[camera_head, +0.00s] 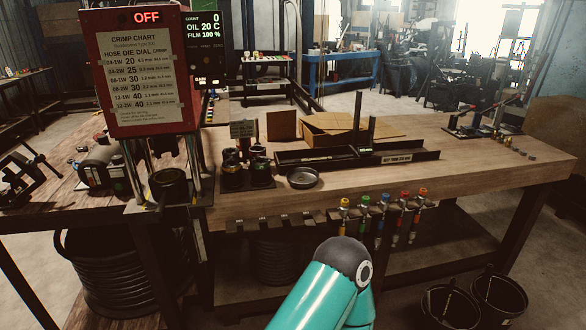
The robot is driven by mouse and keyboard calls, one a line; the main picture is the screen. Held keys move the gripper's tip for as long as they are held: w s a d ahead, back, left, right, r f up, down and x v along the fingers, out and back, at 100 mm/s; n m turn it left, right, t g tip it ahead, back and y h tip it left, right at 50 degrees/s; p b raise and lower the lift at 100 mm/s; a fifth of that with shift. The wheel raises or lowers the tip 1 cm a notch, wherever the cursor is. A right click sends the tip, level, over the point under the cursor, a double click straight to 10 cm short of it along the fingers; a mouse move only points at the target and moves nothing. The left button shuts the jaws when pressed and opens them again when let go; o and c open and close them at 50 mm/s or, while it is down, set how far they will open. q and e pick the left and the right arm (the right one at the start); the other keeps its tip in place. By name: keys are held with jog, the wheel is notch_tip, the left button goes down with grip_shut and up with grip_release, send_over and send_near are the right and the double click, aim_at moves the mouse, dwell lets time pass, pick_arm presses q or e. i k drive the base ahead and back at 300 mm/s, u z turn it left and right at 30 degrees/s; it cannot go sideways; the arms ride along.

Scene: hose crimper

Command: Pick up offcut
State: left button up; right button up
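I cannot make out an offcut for certain in the head view. The wooden bench (470,160) holds a long dark tray (405,163) with upright posts, a shallow round dish (302,178) and a rack of dark dies (245,178). The red crimper (141,118) stands at the left, its display reading OFF. A teal link of one of my arms rises from the bottom middle, in front of the bench. Neither of my grippers shows.
Coloured-handled tools (383,203) hang along the bench's front edge. Two black buckets (450,305) stand on the floor at the lower right. A coiled hose (115,270) sits under the left side. Small fittings (508,143) lie at the far right; the bench's right front is clear.

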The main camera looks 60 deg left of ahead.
aim_at(350, 156)
jog(key=u, duration=0.25)
jog(key=k, duration=0.25)
jog(key=u, duration=0.95)
jog(key=i, duration=1)
jog(key=u, duration=0.1)
